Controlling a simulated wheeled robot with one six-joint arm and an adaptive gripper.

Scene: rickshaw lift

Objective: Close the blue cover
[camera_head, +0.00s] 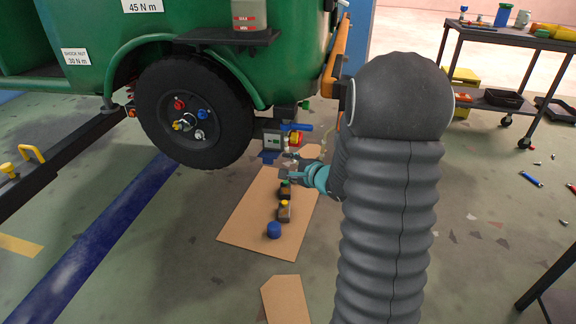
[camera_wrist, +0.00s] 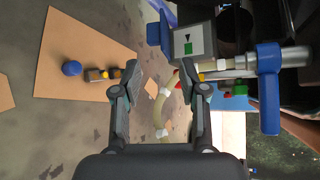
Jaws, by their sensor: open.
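A grey box unit with a screen (camera_head: 272,138) is mounted low beside the rickshaw's wheel. A blue lever-like piece (camera_head: 296,127) sticks out at its upper right, and a blue piece (camera_head: 268,156) is at its bottom. In the wrist view, the box (camera_wrist: 190,42) is at upper right, with a long blue piece (camera_wrist: 268,88) on a metal tube and a smaller blue piece (camera_wrist: 158,35) at its left. I cannot tell which blue piece is the cover. My gripper (camera_wrist: 160,78) is open and empty just below the box; in the head view, my arm partly hides it.
Cardboard (camera_head: 245,225) on the floor carries a blue cap-like object (camera_head: 274,230) and small bottles (camera_head: 285,210). The wheel (camera_head: 193,112) is left of the box. A pale hose (camera_wrist: 158,108) passes between my fingers. A tool cart (camera_head: 510,100) stands far right.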

